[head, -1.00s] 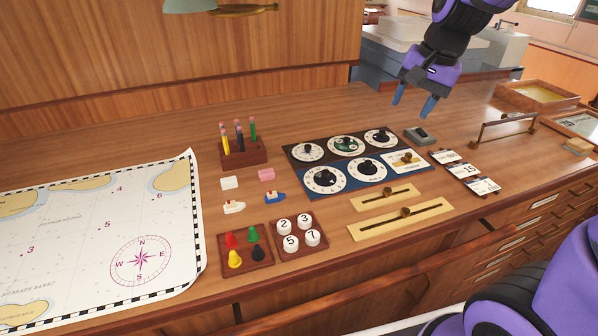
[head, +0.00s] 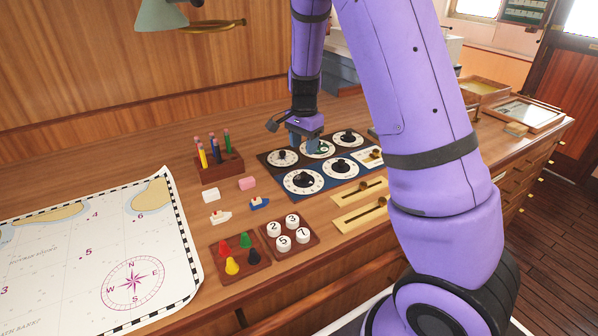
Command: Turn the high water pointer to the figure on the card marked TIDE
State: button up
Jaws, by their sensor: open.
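Two panels of dials lie on the desk. The dark upper panel (head: 267,162) has a white left dial (head: 281,158), a middle dial with a green centre (head: 325,150) and a right dial (head: 348,138). The blue lower panel (head: 322,192) has two white dials with black knobs and a small plate with a brass knob. Labels are too small to read, so I cannot tell which pointer is high water. My gripper (head: 306,146) is open, pointing down at the middle upper dial and partly covering it; contact is unclear. The row of cards is hidden behind my arm.
Two brass sliders (head: 347,219) lie in front of the panels. A pencil block (head: 219,168), erasers, small boats, a tray of coloured pawns (head: 236,262) and a tray of numbered discs (head: 288,236) stand left. A chart (head: 60,250) covers the far left. My arm blocks the right.

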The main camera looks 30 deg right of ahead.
aim_at(304, 173)
notch_tip(304, 173, down, 9)
jog(key=shift+f, duration=0.2)
dwell(0.3)
jog(key=c, duration=0.9)
jog(key=shift+c, duration=0.2)
jog(key=shift+n, duration=3)
jog(key=o, duration=0.9)
